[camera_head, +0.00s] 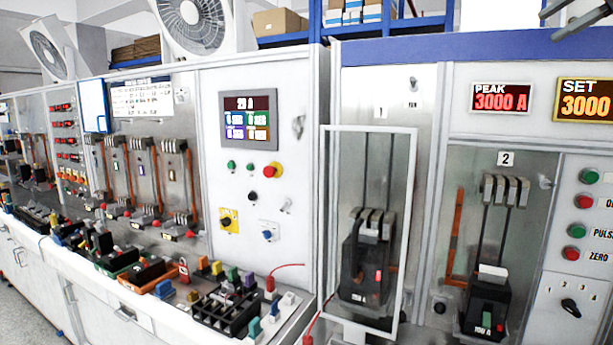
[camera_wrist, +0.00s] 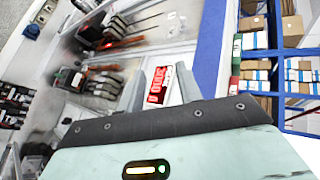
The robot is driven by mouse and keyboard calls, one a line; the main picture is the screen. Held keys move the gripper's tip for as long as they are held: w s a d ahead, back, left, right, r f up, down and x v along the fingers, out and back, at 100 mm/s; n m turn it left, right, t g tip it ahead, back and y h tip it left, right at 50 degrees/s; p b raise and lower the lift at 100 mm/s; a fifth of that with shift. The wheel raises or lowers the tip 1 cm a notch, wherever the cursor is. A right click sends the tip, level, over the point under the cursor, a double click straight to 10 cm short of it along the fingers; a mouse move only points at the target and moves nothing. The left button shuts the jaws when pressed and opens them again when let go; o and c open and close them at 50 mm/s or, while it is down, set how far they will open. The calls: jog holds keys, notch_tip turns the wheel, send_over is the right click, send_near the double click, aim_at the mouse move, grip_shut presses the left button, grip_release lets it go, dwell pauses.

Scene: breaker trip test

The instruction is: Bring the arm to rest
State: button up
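My gripper (camera_wrist: 160,82) shows in the wrist view with its two grey fingers apart and nothing between them. Behind the gap lies a panel with a red display. In the head view, grey finger-like parts of my gripper (camera_head: 570,18) show at the top right corner, in front of the upper cabinet edge. They are above the SET display (camera_head: 585,99) and look clear of the panel. The rest of my arm is out of the head view.
Bay 1 has a framed clear door (camera_head: 408,225) standing ajar before a black breaker (camera_head: 365,260). Bay 2 holds another black breaker (camera_head: 487,308). The PEAK display (camera_head: 501,98) reads 3000 A. Blue shelving with boxes (camera_wrist: 258,75) stands behind the cabinets.

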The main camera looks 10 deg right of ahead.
jog(key=w+a+f+n+g+b, duration=0.2)
jog(key=a+f+g+b, duration=0.1)
jog(key=a+f, duration=0.75)
jog(key=w+a+f+n+g+b, duration=0.25)
jog(key=a+f, duration=0.55)
jog(key=f, duration=0.5)
jog(key=s+a+f+n+g+b, duration=0.1)
jog(key=s+a+f+n, duration=0.15)
jog(key=a+f, duration=0.3)
jog(key=s+a+f+n+g+b, duration=0.1)
jog(key=s+a+f+n, duration=0.1)
jog(key=s+a+f, duration=0.35)
jog(key=s+a+f+n+g+b, duration=0.1)
jog(key=s+a+f+n, duration=0.15)
jog(key=f, duration=0.55)
jog(key=s+a+f+n+g+h+b, duration=0.1)
jog(key=s+f+n, duration=0.4)
jog(key=s+f, duration=0.5)
jog(key=s+a+f+n+g+h+b, duration=0.1)
jog(key=s+a+f+n+h+b, duration=0.2)
jog(key=s+f, duration=0.7)
jog(key=shift+f+n+h+b, duration=0.35)
jog(key=shift+n+h, duration=0.15)
jog(key=shift+n, duration=0.55)
